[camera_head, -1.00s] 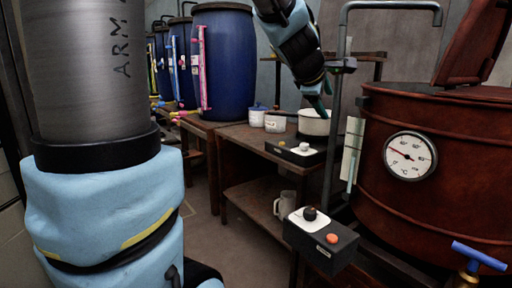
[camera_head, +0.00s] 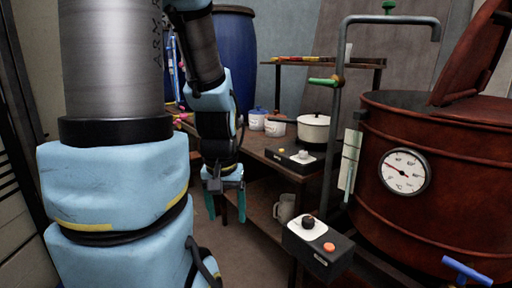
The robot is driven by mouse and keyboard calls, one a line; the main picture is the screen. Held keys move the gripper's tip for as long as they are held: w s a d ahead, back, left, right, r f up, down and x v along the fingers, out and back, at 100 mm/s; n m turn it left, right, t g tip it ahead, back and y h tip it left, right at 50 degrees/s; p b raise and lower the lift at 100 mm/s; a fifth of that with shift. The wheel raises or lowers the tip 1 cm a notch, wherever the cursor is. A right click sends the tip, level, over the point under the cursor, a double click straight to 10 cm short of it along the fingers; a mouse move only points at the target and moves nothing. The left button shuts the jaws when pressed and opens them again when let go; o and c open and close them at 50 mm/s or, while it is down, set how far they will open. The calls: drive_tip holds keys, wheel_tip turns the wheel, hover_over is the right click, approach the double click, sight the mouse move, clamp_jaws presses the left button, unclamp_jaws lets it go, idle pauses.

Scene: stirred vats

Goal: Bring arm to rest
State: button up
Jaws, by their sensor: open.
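My arm fills the left of the head view, its large pale-blue and grey links close to the camera. The forearm hangs down beyond them, in front of the blue barrels. My gripper (camera_head: 226,203) is at its lower end and points down, with two teal fingers spread apart. Nothing shows between the fingers. It hangs in front of the left end of the wooden bench and touches nothing that I can see.
A wooden bench (camera_head: 258,150) holds a hot plate (camera_head: 292,160), a white pot (camera_head: 314,128) and small tubs (camera_head: 275,127). A red-brown vat (camera_head: 440,150) with a dial (camera_head: 404,171) stands right. A control box (camera_head: 318,248) juts out front. A mug (camera_head: 286,208) sits below. Floor shows at lower middle.

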wheel_tip(320, 180, up, 13)
drive_tip(key=p, duration=1.1)
